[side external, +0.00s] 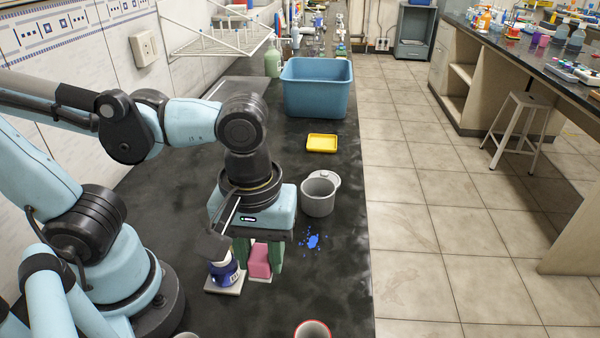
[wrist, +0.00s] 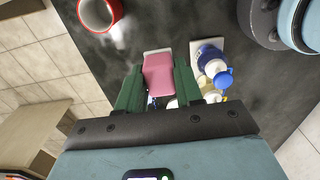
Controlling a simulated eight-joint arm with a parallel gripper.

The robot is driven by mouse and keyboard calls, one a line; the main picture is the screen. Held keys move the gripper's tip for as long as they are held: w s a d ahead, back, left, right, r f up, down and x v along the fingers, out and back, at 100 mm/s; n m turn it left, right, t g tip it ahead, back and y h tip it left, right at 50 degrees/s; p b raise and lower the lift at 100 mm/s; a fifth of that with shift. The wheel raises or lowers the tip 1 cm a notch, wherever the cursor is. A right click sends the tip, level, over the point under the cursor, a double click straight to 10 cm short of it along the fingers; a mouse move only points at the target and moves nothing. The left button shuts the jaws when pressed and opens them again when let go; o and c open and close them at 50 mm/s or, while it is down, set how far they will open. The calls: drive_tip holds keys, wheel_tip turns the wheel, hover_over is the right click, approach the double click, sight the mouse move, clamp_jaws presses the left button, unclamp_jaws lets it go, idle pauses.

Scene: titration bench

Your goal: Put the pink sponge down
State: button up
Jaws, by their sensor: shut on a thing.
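The pink sponge (side external: 260,262) is between the two green fingers of my gripper (side external: 260,258), low over the black bench. In the wrist view the pink sponge (wrist: 158,75) shows between the fingers of my gripper (wrist: 158,88), which is shut on it. A pale edge shows at the sponge's far end. I cannot tell whether the sponge touches the surface below it.
A blue-and-white bottle (side external: 223,268) stands on a pale square close left of the sponge. Bare bench lies around the spill.

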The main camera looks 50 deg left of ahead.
drive_tip(key=w+a+f, duration=0.2)
drive_tip(key=a, duration=0.1)
drive_tip(key=w+a+f, duration=0.2)
drive_tip(key=w+a, duration=0.1)
drive_tip(key=w+a+f, duration=0.2)
drive_tip(key=f, duration=0.1)
drive_tip(key=shift+w+a, duration=0.25)
drive_tip(key=shift+a, duration=0.15)
drive_tip(key=shift+f, duration=2)
drive_tip(key=shift+f, duration=0.15)
drive_tip(key=o, duration=0.9)
drive_tip(key=shift+o, duration=0.2)
drive_tip(key=shift+r, duration=6)
drive_tip(key=shift+w+a+r+m+t, duration=0.2)
drive_tip(key=shift+w+a+m+t, duration=0.45)
drive_tip(key=shift+m+t, duration=0.7)
drive_tip(key=shift+w+a+r+m+t, duration=0.15)
drive_tip(key=shift+w+a+m+t, duration=0.75)
drive_tip(key=shift+m, duration=0.75)
drive_tip(key=shift+w+a+r+m+t, duration=0.25)
drive_tip(key=shift+a+m+t, duration=0.3)
drive_tip(key=shift+m+t, duration=0.9)
